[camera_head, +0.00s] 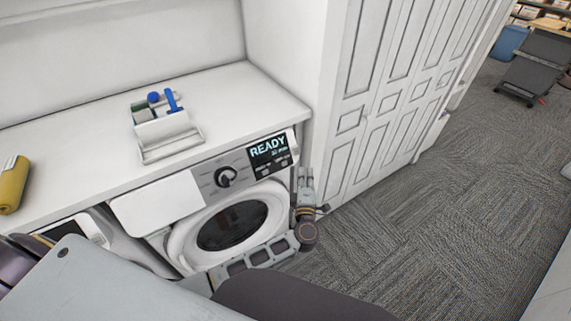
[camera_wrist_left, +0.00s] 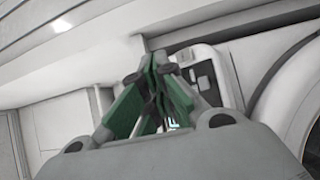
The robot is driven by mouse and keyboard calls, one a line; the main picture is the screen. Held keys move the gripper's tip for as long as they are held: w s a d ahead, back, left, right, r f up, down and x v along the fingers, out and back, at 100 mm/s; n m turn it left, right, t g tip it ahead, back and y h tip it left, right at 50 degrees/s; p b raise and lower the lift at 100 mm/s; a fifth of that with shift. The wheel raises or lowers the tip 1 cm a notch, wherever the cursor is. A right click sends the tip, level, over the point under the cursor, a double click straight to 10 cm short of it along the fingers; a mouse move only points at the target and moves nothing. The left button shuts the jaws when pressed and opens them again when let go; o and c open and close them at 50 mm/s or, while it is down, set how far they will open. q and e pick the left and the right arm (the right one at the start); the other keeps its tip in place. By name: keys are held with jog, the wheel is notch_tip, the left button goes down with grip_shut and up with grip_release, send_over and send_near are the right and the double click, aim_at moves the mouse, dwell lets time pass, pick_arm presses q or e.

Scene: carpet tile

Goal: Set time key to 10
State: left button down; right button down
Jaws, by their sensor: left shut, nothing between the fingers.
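The washing machine (camera_head: 182,250) stands under the counter, its round door (camera_head: 232,226) facing out. Its dark display (camera_head: 268,151) reads READY, with smaller text below that I cannot read surely. Small keys (camera_head: 266,170) sit under the display; I cannot tell which is the time key. A knob (camera_head: 226,176) is left of the display. My left gripper (camera_head: 304,174) is right of the machine's front, near the cabinet side, just right of and below the display. It is shut and empty; its green fingers meet in the left wrist view (camera_wrist_left: 158,85). My right gripper is not in view.
White cabinet doors (camera_head: 385,105) stand close to the right. Grey carpet (camera_head: 440,215) is free at the right.

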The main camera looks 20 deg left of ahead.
aim_at(284, 164)
pick_arm(q)
jog(key=shift+w+f, duration=0.1)
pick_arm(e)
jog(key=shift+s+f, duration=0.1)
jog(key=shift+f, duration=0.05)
